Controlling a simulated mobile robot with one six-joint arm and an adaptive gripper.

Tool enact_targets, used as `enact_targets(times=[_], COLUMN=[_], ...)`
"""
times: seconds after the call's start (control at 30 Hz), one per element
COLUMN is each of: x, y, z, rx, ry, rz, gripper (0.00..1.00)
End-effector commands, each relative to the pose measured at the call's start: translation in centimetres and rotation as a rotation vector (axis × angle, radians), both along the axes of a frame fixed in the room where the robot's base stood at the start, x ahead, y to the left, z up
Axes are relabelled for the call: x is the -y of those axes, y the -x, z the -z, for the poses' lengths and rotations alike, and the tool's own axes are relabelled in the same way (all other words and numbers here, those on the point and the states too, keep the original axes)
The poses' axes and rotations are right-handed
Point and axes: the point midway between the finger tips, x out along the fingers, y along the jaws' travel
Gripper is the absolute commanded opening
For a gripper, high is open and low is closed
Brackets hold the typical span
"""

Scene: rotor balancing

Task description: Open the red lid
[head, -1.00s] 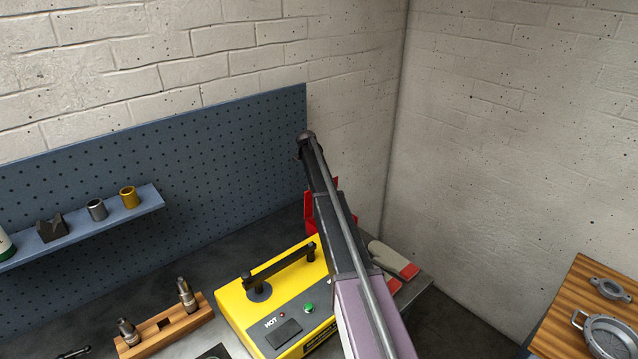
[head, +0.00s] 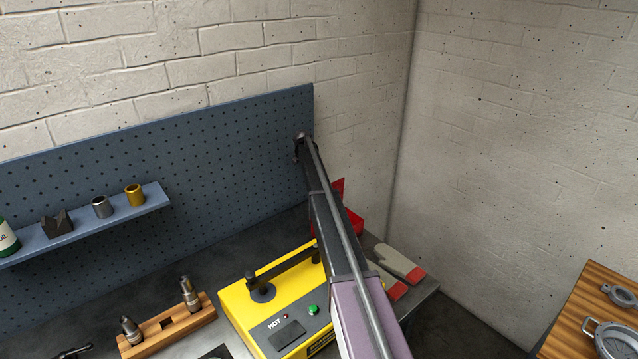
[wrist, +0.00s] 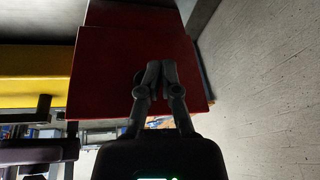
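A red box (wrist: 100,72) fills the middle of the wrist view as a flat red panel, with a darker red surface (wrist: 130,16) beyond it. I cannot tell for sure which of these is the lid. In the head view, a red upright piece (head: 338,186) and a lower red part (head: 354,221) show beside my arm, which hides the rest. My gripper (wrist: 161,68) has its fingertips together, with nothing visible between them. It is in front of the red panel; contact cannot be told. The head view hides the gripper.
A yellow heater (head: 245,300) with a black handle stands left of my arm. Gloves (head: 398,262) lie right of it near the bench edge. A wooden holder (head: 170,328) and a pegboard shelf (head: 100,222) are at left. A brick wall closes off the right.

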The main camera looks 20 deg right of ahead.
Motion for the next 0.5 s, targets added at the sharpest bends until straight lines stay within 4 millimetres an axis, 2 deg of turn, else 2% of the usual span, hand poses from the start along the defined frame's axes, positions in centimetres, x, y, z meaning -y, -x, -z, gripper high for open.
enact_targets(times=[0.5], x=[0.97], y=[0.23], z=[0.0], rx=[-0.001], ry=[0.001], rz=[0.01], gripper=[0.0])
